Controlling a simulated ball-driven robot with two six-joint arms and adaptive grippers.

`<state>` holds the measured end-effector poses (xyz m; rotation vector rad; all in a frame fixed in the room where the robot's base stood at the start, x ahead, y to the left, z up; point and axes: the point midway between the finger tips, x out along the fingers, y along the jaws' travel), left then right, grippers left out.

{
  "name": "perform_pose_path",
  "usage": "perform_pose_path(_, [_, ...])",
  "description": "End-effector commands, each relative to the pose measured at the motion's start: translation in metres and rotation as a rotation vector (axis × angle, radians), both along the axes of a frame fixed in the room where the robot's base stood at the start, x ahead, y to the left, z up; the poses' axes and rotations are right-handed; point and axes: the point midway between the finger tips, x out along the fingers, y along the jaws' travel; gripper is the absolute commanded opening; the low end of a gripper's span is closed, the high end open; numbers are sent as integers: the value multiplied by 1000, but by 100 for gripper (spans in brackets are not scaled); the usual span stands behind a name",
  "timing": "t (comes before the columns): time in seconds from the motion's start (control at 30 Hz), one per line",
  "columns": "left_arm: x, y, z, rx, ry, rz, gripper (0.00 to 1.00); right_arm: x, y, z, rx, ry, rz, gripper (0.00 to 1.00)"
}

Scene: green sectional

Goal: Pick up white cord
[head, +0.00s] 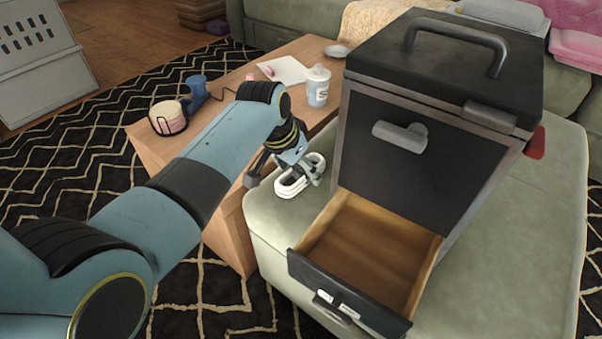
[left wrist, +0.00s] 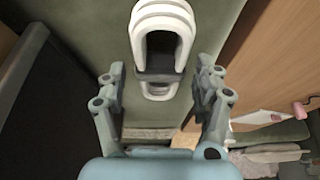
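The white cord (head: 290,187) is a coiled bundle with a dark band around its middle. It lies on the green sofa seat (head: 262,222), beside the black cabinet. In the left wrist view the cord (left wrist: 163,22) is at the top centre, with its banded end toward the space between the fingers. My left gripper (head: 287,170) is just above the cord in the head view, and its arm hides part of the surroundings. In the left wrist view the left gripper (left wrist: 160,92) is open, its fingers spread wide and apart from the cord. My right gripper is not in view.
The black cabinet (head: 400,150) with a handle on top stands right of the cord. Its empty wooden drawer (head: 370,255) is pulled out.

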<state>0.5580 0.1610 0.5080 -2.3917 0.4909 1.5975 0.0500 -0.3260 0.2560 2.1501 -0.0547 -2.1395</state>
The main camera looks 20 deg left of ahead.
Motion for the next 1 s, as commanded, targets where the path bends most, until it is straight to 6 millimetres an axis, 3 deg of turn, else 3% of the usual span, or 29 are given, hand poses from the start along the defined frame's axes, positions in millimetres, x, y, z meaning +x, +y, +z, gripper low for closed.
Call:
perform_pose_path(0.03, [0, 0, 0, 0, 0, 0, 59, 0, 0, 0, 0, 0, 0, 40])
perform_pose_path(0.4, [0, 0, 0, 0, 0, 0, 14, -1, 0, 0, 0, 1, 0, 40])
perform_pose_path(0.67, [0, 0, 4, 0, -1, 0, 14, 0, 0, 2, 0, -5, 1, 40])
perform_pose_path(0.73, [0, 0, 11, 0, -2, 0, 14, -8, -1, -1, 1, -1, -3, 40])
perform_pose_path(0.87, [1, 0, 30, 0, -3, 0, 14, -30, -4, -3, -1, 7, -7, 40])
perform_pose_path(1.0, [1, 0, 66, -1, -6, 1, 14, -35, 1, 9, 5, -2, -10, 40])
